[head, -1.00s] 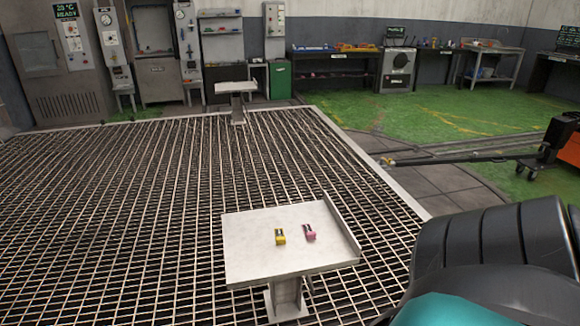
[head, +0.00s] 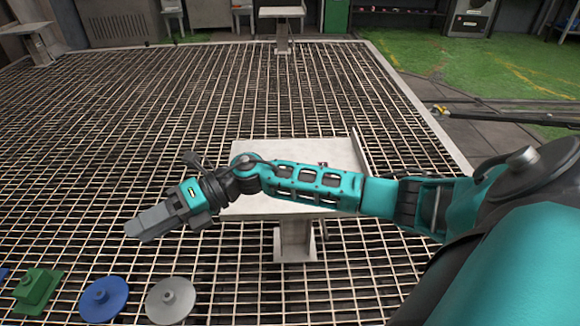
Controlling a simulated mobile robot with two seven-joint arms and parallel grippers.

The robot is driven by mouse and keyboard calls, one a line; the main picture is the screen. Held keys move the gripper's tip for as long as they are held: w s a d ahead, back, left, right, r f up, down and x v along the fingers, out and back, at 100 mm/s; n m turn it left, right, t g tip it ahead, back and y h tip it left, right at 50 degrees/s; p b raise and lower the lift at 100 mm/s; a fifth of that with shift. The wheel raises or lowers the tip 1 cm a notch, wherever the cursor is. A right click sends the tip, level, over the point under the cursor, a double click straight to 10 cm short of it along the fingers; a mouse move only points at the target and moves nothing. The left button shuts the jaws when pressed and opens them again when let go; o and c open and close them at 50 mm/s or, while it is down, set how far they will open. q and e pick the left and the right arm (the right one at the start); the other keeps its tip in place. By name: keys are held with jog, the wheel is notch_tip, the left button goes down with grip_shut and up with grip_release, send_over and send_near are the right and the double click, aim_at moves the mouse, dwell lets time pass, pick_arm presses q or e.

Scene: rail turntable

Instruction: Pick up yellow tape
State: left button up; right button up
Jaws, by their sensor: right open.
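My right arm comes in from the right and stretches across the white table (head: 285,208). My right gripper (head: 150,228) is beyond the table's left edge, pointing left and down, above the floor grating. It is open, and nothing shows in it. The yellow tape does not show now; my right forearm crosses the table top where it lay. A small part of the pink tape (head: 322,164) shows just above the forearm. My left gripper is not in view.
The table has a raised lip (head: 358,150) on its right side. At the lower left are a green block (head: 38,288), a blue disc (head: 104,298) and a grey disc (head: 170,300), each with a raised middle. A second small table (head: 281,12) stands at the back.

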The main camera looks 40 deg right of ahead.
jog(key=w+d+f+n+g+h+b, duration=0.1)
jog(key=d+n+h, duration=0.15)
jog(key=d, duration=0.35)
jog(key=w+d+f+n+g+h+b, duration=0.1)
jog(key=w+d+f+n+h, duration=0.1)
jog(key=d+h, duration=0.3)
jog(key=w+d+f+n+h+b, duration=0.1)
jog(key=d+n+h+b, duration=0.1)
jog(key=d, duration=0.5)
jog(key=s+d+r+g+h+b, duration=0.1)
jog(key=d+r+h, duration=0.15)
jog(key=d, duration=0.65)
jog(key=d+r+h+b, duration=0.15)
jog(key=d+h, duration=0.25)
jog(key=d, duration=0.6)
jog(key=shift+m, duration=0.25)
jog(key=f, duration=0.5)
jog(key=shift+a+b, duration=0.25)
jog(key=shift+b, duration=0.15)
jog(key=f, duration=0.2)
jog(key=f+b, duration=0.1)
jog(key=f, duration=0.1)
jog(key=f+b, duration=0.1)
jog(key=f, duration=0.1)
jog(key=shift+w+a, duration=0.25)
jog(key=shift+w, duration=0.05)
jog(key=shift+f, duration=0.2)
grip_shut()
